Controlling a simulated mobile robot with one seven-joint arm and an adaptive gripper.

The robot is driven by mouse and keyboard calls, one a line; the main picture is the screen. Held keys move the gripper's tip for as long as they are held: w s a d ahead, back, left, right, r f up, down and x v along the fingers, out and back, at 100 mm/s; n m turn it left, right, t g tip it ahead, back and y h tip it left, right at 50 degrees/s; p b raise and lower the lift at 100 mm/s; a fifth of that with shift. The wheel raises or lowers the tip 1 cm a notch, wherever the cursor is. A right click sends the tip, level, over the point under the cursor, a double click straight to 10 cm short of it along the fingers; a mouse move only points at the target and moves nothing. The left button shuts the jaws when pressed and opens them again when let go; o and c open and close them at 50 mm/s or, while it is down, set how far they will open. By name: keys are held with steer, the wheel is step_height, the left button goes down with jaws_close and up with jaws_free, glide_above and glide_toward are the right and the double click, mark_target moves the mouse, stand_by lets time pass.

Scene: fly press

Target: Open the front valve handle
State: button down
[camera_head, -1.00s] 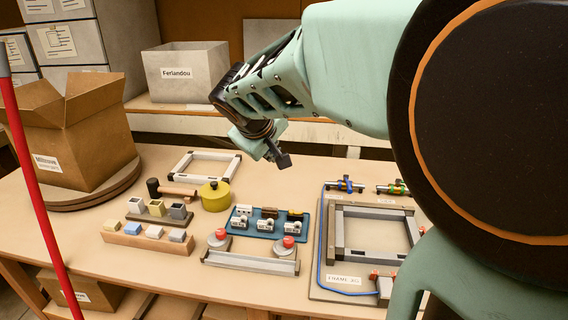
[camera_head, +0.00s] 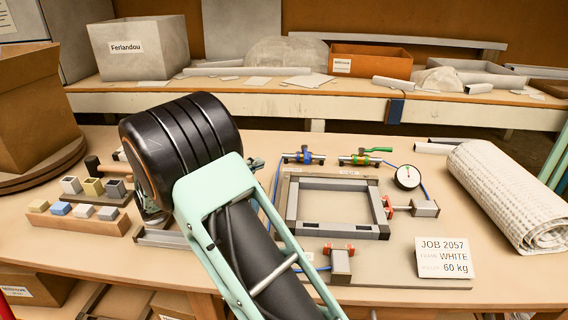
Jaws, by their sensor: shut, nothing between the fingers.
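Two small valves lie side by side behind the grey frame on the jig board. The left valve (camera_head: 303,157) has a blue handle; the right valve (camera_head: 360,160) has a green handle (camera_head: 376,150) that points right. I cannot tell which is the front one. My arm fills the middle left of the view. Only a small part of my gripper (camera_head: 256,164) shows past the arm, left of the blue valve and apart from it. It is shut and empty; most of it is hidden.
A square grey frame (camera_head: 290,206) sits on the board with clamps around it. A round gauge (camera_head: 407,177) stands right of the valves. A job card (camera_head: 444,257) and a rolled white mat (camera_head: 508,195) are at the right. Small blocks on a wooden rack (camera_head: 78,228) are at the left.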

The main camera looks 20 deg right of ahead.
mark_target(305, 159)
steer(key=b+x, duration=0.1)
steer(key=x, duration=0.9)
steer(key=shift+s+b, duration=0.1)
steer(key=shift+b, duration=0.25)
steer(key=shift+s+d+f+b, duration=0.15)
steer(key=shift+s+d, duration=0.1)
steer(key=shift+d, duration=0.3)
steer(key=shift+s+d+f+b, duration=0.1)
steer(key=shift+s+d+b, duration=0.1)
steer(key=shift+d, duration=0.35)
steer(key=shift+s+d, duration=0.2)
steer(key=shift+d, duration=0.4)
steer(key=shift+s+d+f+b, duration=0.25)
steer(key=shift+s+d+b, duration=0.25)
steer(key=shift+b, duration=0.65)
steer(key=shift+s+d+r+b, duration=0.2)
steer(key=shift+d+b, duration=0.35)
steer(key=shift+d, duration=0.05)
